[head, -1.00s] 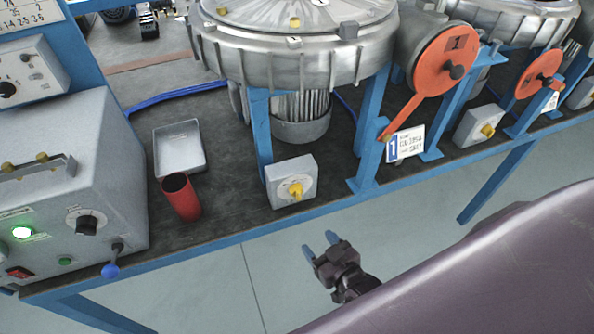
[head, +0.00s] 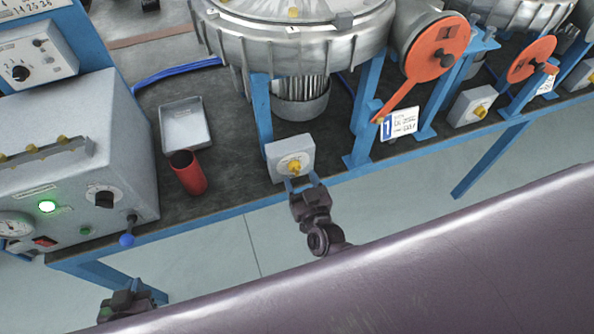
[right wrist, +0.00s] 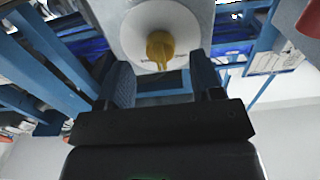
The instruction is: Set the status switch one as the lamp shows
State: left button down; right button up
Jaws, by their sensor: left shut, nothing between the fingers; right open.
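The status switch (head: 278,164) is a light grey box with a white round dial and a yellow knob (head: 294,167), on the bench's front edge. A tag with a blue 1 (head: 398,124) is to its right. In the right wrist view the knob (right wrist: 160,48) lies ahead, between the lines of the two fingers (right wrist: 160,78); contact cannot be told. My left gripper (head: 125,302) is shut and empty, low at left, below the bench edge.
A red cup (head: 188,174) and a metal tray (head: 186,127) stand left of the switch. A blower housing (head: 300,45) rises behind it on blue legs. An orange lever (head: 425,60) hangs to the right.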

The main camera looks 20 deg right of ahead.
aim_at(297, 173)
jog(key=shift+w, duration=1.6)
jog(key=shift+c, duration=0.2)
jog(key=c, duration=0.9)
jog(key=shift+m, duration=0.4)
jog(key=m, duration=0.3)
jog(key=shift+m, duration=0.4)
jog(key=shift+a+m+b, duration=0.1)
jog(key=shift+m+b, duration=0.3)
jog(key=shift+m, duration=1.8)
jog(key=shift+r, duration=0.1)
